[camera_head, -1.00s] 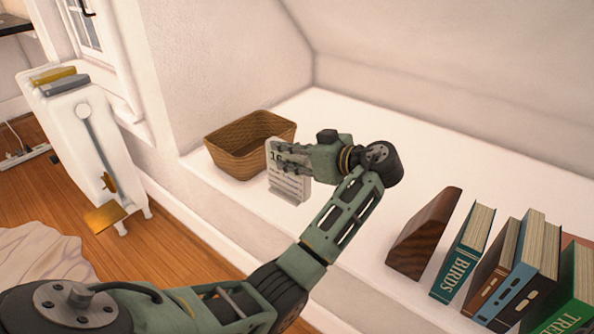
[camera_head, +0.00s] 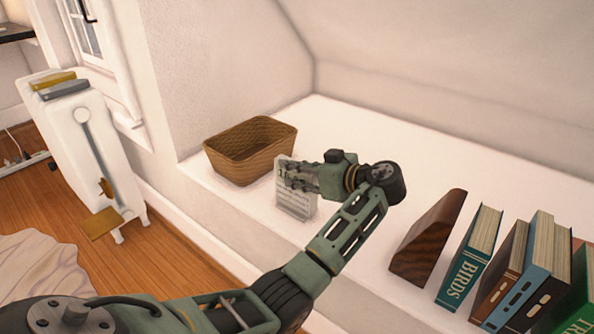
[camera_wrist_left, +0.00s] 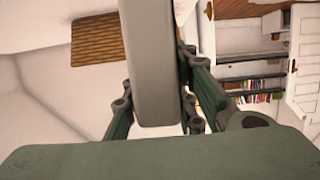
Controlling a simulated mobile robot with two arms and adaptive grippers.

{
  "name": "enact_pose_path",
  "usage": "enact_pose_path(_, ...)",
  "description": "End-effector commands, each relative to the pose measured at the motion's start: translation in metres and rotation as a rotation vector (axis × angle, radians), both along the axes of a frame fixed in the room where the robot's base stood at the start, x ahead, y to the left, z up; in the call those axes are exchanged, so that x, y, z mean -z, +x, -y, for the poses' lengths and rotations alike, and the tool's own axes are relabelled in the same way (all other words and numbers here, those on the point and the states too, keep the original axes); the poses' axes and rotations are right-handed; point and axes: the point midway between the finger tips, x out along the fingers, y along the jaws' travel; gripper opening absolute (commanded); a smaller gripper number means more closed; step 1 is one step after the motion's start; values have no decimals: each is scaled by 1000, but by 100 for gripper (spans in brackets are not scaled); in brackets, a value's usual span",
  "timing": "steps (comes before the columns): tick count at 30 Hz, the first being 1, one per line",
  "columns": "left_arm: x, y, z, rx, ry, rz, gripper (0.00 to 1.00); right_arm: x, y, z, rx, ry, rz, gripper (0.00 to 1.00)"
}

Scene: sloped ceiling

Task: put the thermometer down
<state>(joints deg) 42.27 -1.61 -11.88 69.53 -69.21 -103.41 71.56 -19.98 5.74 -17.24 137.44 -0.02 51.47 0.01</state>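The thermometer is a thin, upright grey-white panel (camera_head: 296,207) with dark digits and small text on its face. My left gripper (camera_head: 305,177) is shut on its upper part, and the fingers cover some of the face. The panel is over the white ledge, in front and to the right of the wicker basket; I cannot tell whether its base touches the ledge. In the left wrist view the thermometer shows edge-on as a grey slab (camera_wrist_left: 153,70) between the dark green fingers. My right gripper is not in view.
The wicker basket (camera_head: 249,157) stands on the white ledge (camera_head: 350,130) by the wall corner. A dark wooden bookend (camera_head: 428,240) and several books (camera_head: 470,256) stand at the right. The ledge between basket and bookend is mostly clear.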

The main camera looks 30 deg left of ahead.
Motion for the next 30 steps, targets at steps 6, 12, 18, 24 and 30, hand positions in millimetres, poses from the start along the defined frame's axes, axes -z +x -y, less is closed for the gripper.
enact_pose_path(6,0,0,0,0,0,0,43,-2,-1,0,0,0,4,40)
enact_pose_path(12,0,0,0,0,0,0,43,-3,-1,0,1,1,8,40)
enact_pose_path(18,-7,0,11,2,-2,-1,43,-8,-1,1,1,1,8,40)
enact_pose_path(24,-18,-3,44,2,-2,0,43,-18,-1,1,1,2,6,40)
enact_pose_path(30,-24,-5,67,0,-1,-1,43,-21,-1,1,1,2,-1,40)
